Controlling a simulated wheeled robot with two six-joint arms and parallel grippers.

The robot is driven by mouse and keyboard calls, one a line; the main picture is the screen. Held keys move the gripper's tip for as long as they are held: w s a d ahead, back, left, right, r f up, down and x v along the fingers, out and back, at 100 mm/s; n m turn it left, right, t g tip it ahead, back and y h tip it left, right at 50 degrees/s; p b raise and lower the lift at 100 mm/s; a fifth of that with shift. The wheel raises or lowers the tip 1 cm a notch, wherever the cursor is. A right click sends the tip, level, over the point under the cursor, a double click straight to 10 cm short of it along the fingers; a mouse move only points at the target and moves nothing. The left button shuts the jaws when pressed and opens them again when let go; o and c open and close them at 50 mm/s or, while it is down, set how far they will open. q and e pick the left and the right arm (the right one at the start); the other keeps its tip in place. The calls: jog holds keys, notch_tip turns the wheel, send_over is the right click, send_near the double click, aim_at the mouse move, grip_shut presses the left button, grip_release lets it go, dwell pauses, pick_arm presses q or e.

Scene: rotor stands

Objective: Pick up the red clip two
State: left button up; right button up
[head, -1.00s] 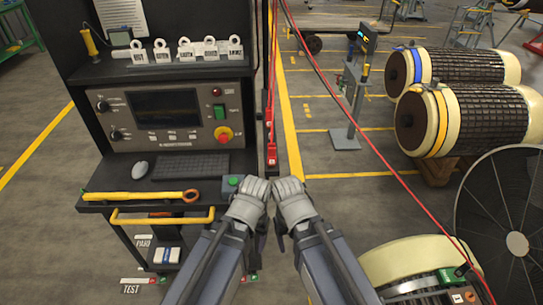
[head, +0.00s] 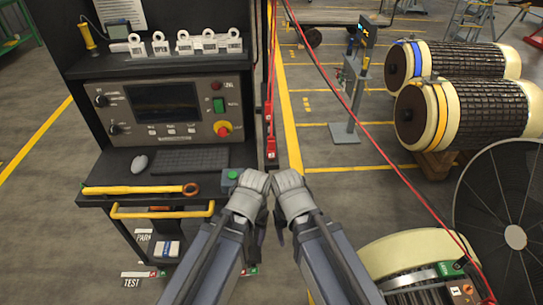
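Two red clips hang one above the other along the right side of the dark console. The lower red clip (head: 270,152) is just above my grippers in the picture, and the upper red clip (head: 268,112) is higher on the same edge. I cannot tell which one is clip two. My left gripper (head: 256,181) and my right gripper (head: 286,181) are close together in front of the console's right edge. Both stand apart from the clips, with nothing seen in them. Their fingertips are hidden, so their opening does not show.
A red cable (head: 372,140) runs down to the right. Wrapped rotors (head: 485,112) and a round mesh disc (head: 490,210) stand at right. Open floor lies between.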

notch_tip(320, 180, up, 24)
jog(key=f+m+t+y+p, duration=0.1)
jog(key=m+t+p, duration=0.3)
jog(key=p, duration=1.8)
send_over(271, 140)
jog(key=s, duration=0.2)
jog(key=shift+w+d+f+n+t+b, duration=0.2)
jog(key=shift+w+f+b, duration=0.1)
jog(key=shift+f+b, duration=0.35)
jog(key=shift+w+d+f+n+t+b, duration=0.25)
jog(key=shift+f+b, duration=0.25)
jog(key=shift+b, duration=0.25)
jog(key=shift+r, duration=0.1)
jog(key=f+b, duration=0.3)
jog(key=w+f+b, duration=0.1)
jog(key=shift+a+f, duration=0.3)
jog(key=shift+a, duration=0.1)
jog(key=shift+w+f+b, duration=0.15)
jog(key=shift+f+b, duration=0.15)
jog(key=shift+b, duration=0.2)
jog(key=shift+r, duration=0.1)
